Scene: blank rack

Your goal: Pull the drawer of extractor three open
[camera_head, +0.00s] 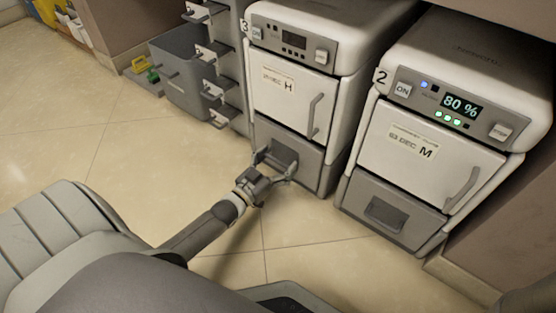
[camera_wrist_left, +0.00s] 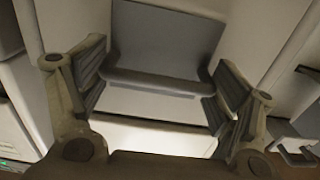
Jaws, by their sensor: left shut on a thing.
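My right gripper is not in view.
A grey rack with hooks (camera_head: 213,70) and a grey bin (camera_head: 180,80) stand to the left. The tiled floor (camera_head: 120,150) before the units is clear.

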